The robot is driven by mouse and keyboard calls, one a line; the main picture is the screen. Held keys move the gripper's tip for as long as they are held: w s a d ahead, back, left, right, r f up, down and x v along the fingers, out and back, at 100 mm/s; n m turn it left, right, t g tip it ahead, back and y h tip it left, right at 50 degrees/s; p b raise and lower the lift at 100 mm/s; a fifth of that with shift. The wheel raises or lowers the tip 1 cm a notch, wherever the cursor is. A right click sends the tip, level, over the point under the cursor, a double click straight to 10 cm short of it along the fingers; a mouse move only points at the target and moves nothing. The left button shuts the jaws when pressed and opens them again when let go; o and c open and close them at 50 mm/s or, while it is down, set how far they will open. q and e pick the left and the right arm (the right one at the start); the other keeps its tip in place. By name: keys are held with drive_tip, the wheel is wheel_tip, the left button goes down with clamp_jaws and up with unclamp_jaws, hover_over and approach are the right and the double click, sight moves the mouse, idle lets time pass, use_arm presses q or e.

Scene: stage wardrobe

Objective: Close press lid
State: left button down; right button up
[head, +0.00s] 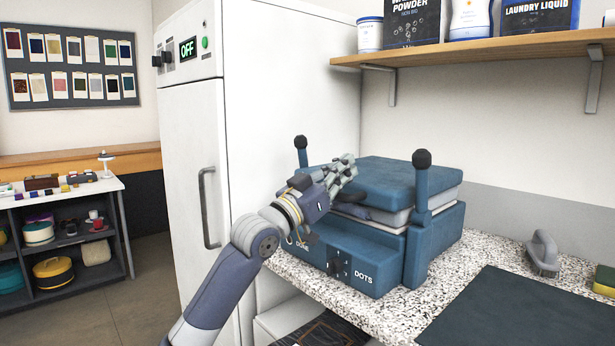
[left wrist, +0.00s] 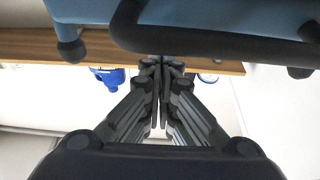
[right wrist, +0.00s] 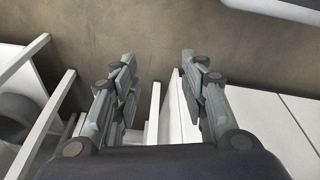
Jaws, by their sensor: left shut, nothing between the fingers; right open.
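The blue press (head: 345,262) stands on the speckled counter, with "DOTS" lettering and a knob on its front. Its blue lid (head: 395,180) lies nearly level above the base, with pale layers showing at the edge; I cannot tell whether it is fully down. My left gripper (head: 345,170) is shut and empty at the lid's front left, hiding part of it. In the left wrist view, the shut fingers (left wrist: 160,64) are close to a dark curved bar (left wrist: 205,43) below blue surfaces. My right gripper (right wrist: 155,72) is open and empty, away from the press.
Black-knobbed posts (head: 421,190) flank the press. A white cabinet (head: 190,130) with an "OFF" display stands to its left. A wooden shelf (head: 480,52) with laundry products hangs above. A dark mat (head: 525,310) and a small grey iron-like object (head: 543,253) lie to the right.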

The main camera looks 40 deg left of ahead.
use_arm(q)
drive_tip(key=shift+s+r+p, duration=0.2)
drive_tip(key=shift+r+p, duration=0.75)
drive_tip(key=shift+r, duration=0.25)
use_arm(e)
drive_tip(key=s+f, duration=0.3)
drive_tip(key=f, duration=0.3)
use_arm(q)
drive_tip(key=b+v, duration=0.2)
drive_tip(key=v, duration=0.8)
drive_tip(key=shift+b, duration=0.3)
use_arm(e)
wheel_tip(320, 180, up, 7)
drive_tip(key=w, duration=0.2)
drive_tip(key=shift+w, duration=0.3)
use_arm(q)
drive_tip(key=shift+s, duration=0.1)
